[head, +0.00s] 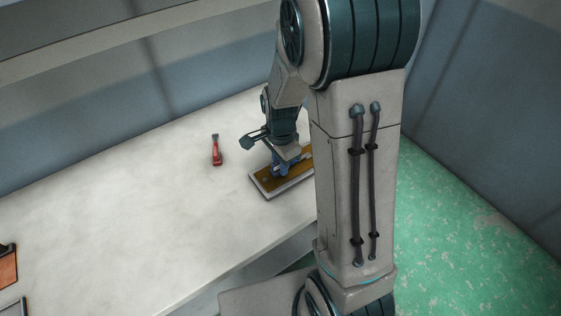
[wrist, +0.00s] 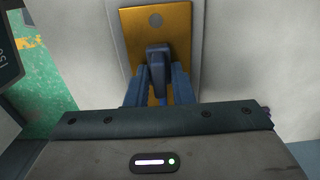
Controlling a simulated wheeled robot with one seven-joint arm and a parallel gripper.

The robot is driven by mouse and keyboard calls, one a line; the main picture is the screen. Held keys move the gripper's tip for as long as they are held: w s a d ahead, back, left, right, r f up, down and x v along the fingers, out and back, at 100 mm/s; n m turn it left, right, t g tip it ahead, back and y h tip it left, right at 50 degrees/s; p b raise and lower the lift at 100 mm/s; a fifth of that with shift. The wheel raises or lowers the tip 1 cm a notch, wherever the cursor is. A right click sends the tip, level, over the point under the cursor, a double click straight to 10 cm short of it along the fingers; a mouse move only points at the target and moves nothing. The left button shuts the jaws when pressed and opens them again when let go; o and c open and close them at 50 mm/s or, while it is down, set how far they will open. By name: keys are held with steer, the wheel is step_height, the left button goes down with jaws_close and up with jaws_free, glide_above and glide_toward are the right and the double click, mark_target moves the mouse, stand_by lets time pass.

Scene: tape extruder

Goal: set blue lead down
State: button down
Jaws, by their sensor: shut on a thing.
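My gripper (wrist: 158,92) is shut on the blue lead (wrist: 158,58), a dark blue piece that stands between its blue fingers in the wrist view. The lead is over a brown-yellow panel (wrist: 181,40) with a light rim. Whether the lead touches the panel, I cannot tell. In the head view the panel (head: 264,181) lies on the pale table, and my gripper (head: 281,170) is over it. My arm hides the panel's right part there, and the lead is hard to make out.
A red tool (head: 216,150) with a dark top lies on the table (head: 150,190), left of the panel. An orange-brown item (head: 8,268) with a dark edge is at the far left. The table between them is clear. Green floor (head: 450,230) lies to the right.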

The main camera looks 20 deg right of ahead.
steer(key=shift+f, duration=0.15)
steer(key=c, duration=1.3)
jaws_free()
steer(key=shift+o, duration=0.2)
step_height(320, 180, up, 12)
steer(key=f, duration=0.1)
steer(key=s+r+n+t, duration=0.1)
steer(key=s+r+n, duration=0.1)
steer(key=s+n, duration=0.5)
steer(key=s+r+n+t, duration=0.1)
steer(key=s+r+n, duration=0.2)
steer(key=s+n, duration=0.3)
steer(key=shift+s+r+n+t+p, duration=0.35)
steer(key=shift+s+n+t, duration=0.05)
steer(key=shift+n, duration=0.2)
